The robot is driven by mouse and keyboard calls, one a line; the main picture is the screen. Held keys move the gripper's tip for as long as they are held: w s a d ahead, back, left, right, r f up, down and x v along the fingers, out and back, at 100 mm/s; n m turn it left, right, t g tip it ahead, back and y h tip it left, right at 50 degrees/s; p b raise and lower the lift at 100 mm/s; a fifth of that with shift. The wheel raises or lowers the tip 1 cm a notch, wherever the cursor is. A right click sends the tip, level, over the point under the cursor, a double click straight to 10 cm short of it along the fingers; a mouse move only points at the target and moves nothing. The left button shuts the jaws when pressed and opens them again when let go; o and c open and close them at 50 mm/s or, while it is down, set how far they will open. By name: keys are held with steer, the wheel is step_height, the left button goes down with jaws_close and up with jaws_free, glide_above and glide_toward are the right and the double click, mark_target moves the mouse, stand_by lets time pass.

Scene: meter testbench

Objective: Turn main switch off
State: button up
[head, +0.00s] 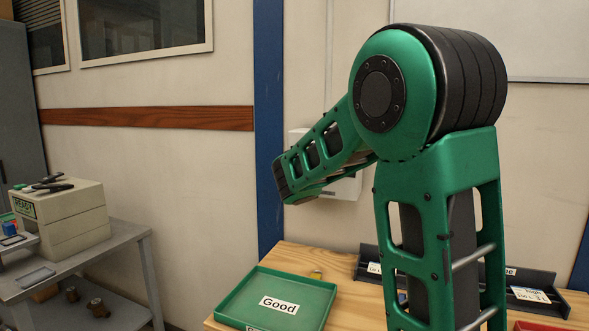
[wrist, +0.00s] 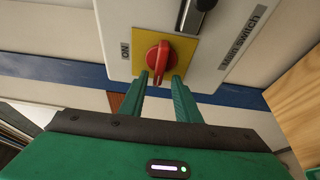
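The main switch is a red rotary knob (wrist: 160,58) on a yellow plate (wrist: 186,50), fixed to a pale box (wrist: 222,20) in the wrist view. The box carries an "ON" label (wrist: 126,50) left of the plate and a "Main switch" label at right. The knob's grip bar runs roughly up and down in the picture. My gripper (wrist: 160,77) is open, one green finger on each side of the bar's lower end. Gaps seem to show between the fingers and the bar. In the head view my arm partly covers a white wall box (head: 345,188), and the gripper is hidden.
A wooden table (head: 345,300) with a green "Good" tray (head: 300,284) and a dark labelled rack (head: 540,281) stands below the arm. A grey bench (head: 110,244) with instruments is at left. A dark handle (wrist: 196,14) sits on the box above the yellow plate.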

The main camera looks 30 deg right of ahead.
steer(key=shift+s, duration=0.1)
steer(key=v, duration=1)
steer(key=shift+a, duration=0.25)
steer(key=shift+s+f, duration=0.1)
steer(key=shift+f, duration=0.1)
steer(key=s+d+f+m+g+y, duration=0.1)
steer(key=s+d+f+m+g, duration=0.35)
steer(key=s+f, duration=0.3)
steer(key=s+d+f+m+g+y, duration=0.1)
steer(key=s+d+f+m+g, duration=0.35)
steer(key=s+f, duration=0.35)
steer(key=s+a+f+m+g+y, duration=0.2)
steer(key=s+a+f+m, duration=0.1)
steer(key=s, duration=0.4)
steer(key=s+a+f+m+g+y, duration=0.2)
steer(key=s+a+f+m, duration=0.1)
steer(key=s, duration=0.5)
steer(key=s+a+f+m+g+y, duration=0.2)
steer(key=s+a, duration=0.3)
steer(key=s, duration=0.3)
steer(key=shift+f+m+g+y, duration=0.35)
steer(key=shift+f+m, duration=0.2)
steer(key=shift+m, duration=0.25)
